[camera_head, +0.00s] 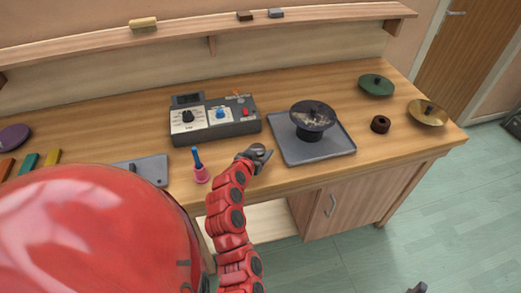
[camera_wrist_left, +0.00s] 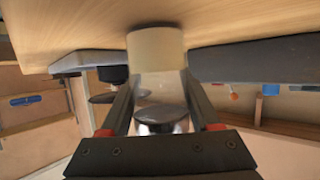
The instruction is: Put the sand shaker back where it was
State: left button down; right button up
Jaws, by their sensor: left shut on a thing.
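The sand shaker (camera_wrist_left: 157,55) is a short upright cylinder with a cream part, a clear middle and a silver cap. It shows in the left wrist view between the two fingers of my left gripper (camera_wrist_left: 160,115), which is shut on it. Its cream end meets the wooden bench top in that view; I cannot tell if it touches. In the head view my left gripper (camera_head: 259,154) is at the bench's front edge, left of the grey tray, and mostly hides the shaker. Only a small dark tip, perhaps my right gripper, shows at the bottom right edge.
A grey tray (camera_head: 283,152) holds a dark round dish (camera_head: 312,115). A pink bell with blue handle (camera_head: 200,168) stands close left of my gripper. A drum machine (camera_head: 215,122) sits behind. Green (camera_head: 376,85) and brass (camera_head: 427,112) cymbals and a brown ring (camera_head: 380,124) lie right.

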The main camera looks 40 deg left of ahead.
pick_arm(q)
jog(key=shift+f, duration=0.1)
jog(key=shift+c, duration=0.6)
grip_release()
